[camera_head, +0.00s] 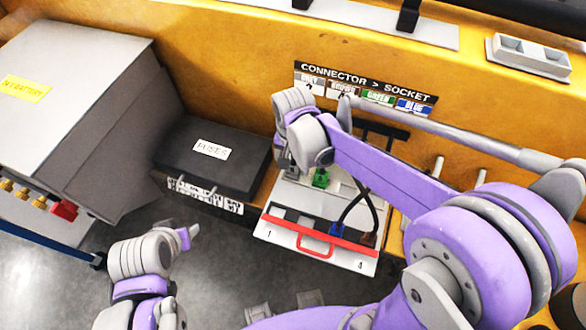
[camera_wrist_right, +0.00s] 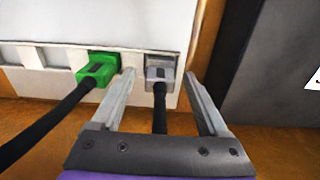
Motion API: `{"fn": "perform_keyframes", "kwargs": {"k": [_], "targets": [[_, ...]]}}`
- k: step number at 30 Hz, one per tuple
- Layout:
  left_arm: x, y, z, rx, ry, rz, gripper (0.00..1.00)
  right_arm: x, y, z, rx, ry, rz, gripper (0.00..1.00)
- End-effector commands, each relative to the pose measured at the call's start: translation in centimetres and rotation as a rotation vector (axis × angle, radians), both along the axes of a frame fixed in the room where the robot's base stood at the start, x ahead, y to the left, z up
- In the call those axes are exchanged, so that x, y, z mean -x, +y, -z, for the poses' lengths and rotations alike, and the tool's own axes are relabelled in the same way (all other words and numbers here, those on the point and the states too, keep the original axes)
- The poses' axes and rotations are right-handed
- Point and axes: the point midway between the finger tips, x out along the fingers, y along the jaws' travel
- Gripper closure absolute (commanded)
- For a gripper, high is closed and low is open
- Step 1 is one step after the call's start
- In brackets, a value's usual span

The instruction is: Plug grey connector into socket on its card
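In the right wrist view the grey connector (camera_wrist_right: 160,68) sits against the white panel (camera_wrist_right: 40,55), at its lower right, with a black cable trailing toward me. It looks seated in or against a socket; the contact is not clear. My right gripper (camera_wrist_right: 160,84) is open, with one finger on each side of the connector and cable and visible gaps. In the head view my right gripper (camera_head: 289,166) is over the left of the white unit (camera_head: 290,236) and partly hides it. The label card (camera_head: 365,88) reads "CONNECTOR > SOCKET". My left gripper (camera_head: 188,236) is away, over the floor.
A green connector (camera_wrist_right: 98,70) is left of the grey one. Blue (camera_head: 336,229) and brown (camera_head: 368,239) connectors sit near the unit's red bar. A black fuse box (camera_head: 225,170) and a grey battery box (camera_head: 85,70) stand at left. A grey rail (camera_head: 450,133) runs at right.

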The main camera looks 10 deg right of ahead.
Motion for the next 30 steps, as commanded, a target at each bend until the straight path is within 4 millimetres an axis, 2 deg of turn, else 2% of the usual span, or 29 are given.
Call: {"fn": "perform_keyframes", "kwargs": {"k": [1, 2, 12, 13, 23, 26, 30], "targets": [[0.0, 0.0, 0.0, 0.0, 0.0, 0.0, 0.5, 0.0, 0.0, 0.0, 0.0, 0.0, 0.0, 0.3], [0.0, 0.0, 0.0, 0.0, 0.0, 0.0, 0.5, 0.0, 0.0, 0.0, 0.0, 0.0, 0.0, 0.35], [0.0, 0.0, 0.0, 0.0, 0.0, 0.0, 0.5, 0.0, 0.0, 0.0, 0.0, 0.0, 0.0, 0.96], [0.0, 0.0, 0.0, 0.0, 0.0, 0.0, 0.5, 0.0, 0.0, 0.0, 0.0, 0.0, 0.0, 1.0], [0.0, 0.0, 0.0, 0.0, 0.0, 0.0, 0.5, 0.0, 0.0, -0.1, 0.0, 0.0, 0.0, 1.0], [0.0, 0.0, -0.1, 0.0, -0.001, 0.0, 0.5, 0.0, 0.0, -0.6, 0.0, 0.0, 0.0, 1.0], [-0.1, 0.0, -0.3, 0.0, -0.002, 0.0, 0.5, 0.0, 0.0, -2.3, 0.0, 0.0, 0.0, 1.0]]}}
